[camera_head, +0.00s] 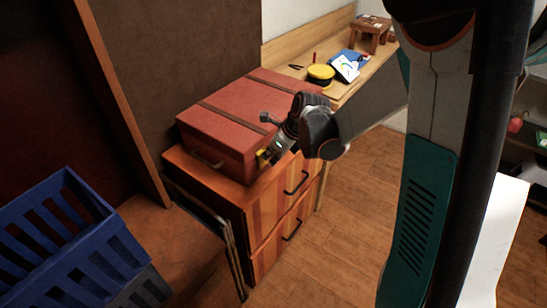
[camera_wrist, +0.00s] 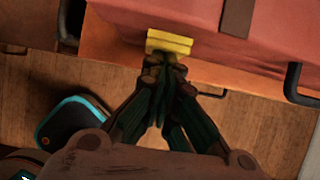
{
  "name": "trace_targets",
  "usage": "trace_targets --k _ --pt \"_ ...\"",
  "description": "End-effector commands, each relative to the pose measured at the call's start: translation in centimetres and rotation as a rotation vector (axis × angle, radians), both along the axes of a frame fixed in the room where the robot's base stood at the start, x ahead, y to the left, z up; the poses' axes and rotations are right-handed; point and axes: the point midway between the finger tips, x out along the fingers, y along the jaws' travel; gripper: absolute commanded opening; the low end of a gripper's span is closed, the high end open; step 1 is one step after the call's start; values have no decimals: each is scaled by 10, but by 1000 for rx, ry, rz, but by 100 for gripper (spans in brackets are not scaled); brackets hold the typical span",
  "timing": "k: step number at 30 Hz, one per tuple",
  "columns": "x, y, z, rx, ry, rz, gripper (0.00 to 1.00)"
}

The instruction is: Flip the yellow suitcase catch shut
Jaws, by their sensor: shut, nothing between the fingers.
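The red suitcase (camera_head: 232,119) lies flat and closed on a wooden drawer cabinet, with two brown straps over its lid. It also fills the top right of the wrist view (camera_wrist: 272,32). The yellow catch (camera_wrist: 169,43) is on the suitcase's front side and also shows in the head view (camera_head: 262,157). My gripper (camera_wrist: 166,66) is shut and empty, its fingertips right at the catch's lower edge. I cannot tell whether they touch it. In the head view my gripper (camera_head: 272,154) partly hides the catch. I cannot tell the catch's exact angle.
The wooden cabinet (camera_head: 251,209) has dark drawer handles. A blue crate (camera_head: 62,235) stands at lower left. A desk behind holds a yellow round object (camera_head: 321,75), a blue item (camera_head: 349,62) and a small wooden stool (camera_head: 371,32). Wooden floor (camera_head: 350,215) is clear to the right.

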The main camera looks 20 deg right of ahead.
Motion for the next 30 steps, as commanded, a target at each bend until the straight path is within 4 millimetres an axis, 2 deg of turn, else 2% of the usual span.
trace_targets --k 15,25,30 --pt "-1 0 16 0 0 1 0" --pt "-1 0 16 0 0 1 0" --pt "-5 -9 15 -1 1 1 0"
